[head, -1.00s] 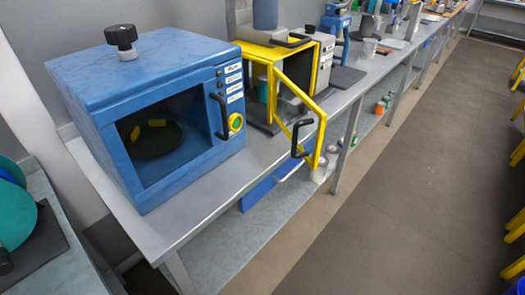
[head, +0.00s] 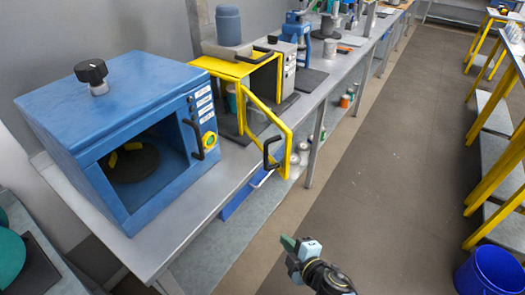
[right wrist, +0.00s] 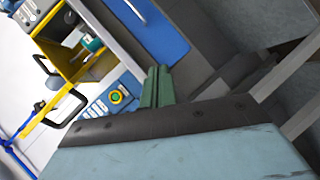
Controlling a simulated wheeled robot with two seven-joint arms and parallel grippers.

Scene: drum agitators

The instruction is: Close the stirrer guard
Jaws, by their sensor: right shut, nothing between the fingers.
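The stirrer guard is a yellow frame door (head: 283,135) with a black handle (head: 271,152). It stands swung open from the yellow-framed stirrer (head: 228,68), out past the bench's front edge. The guard also shows in the right wrist view (right wrist: 55,92), at the upper left. My right gripper (head: 289,243) is low in the head view, over the floor in front of the bench, apart from the guard. Its green fingers (right wrist: 156,88) are together and empty. My left gripper is in neither view.
A blue box machine (head: 110,120) with a black knob stands left of the stirrer on the grey bench (head: 165,240). More machines stand farther along the bench. A blue bin (head: 490,272) and yellow-legged tables are at the right. The aisle floor between is clear.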

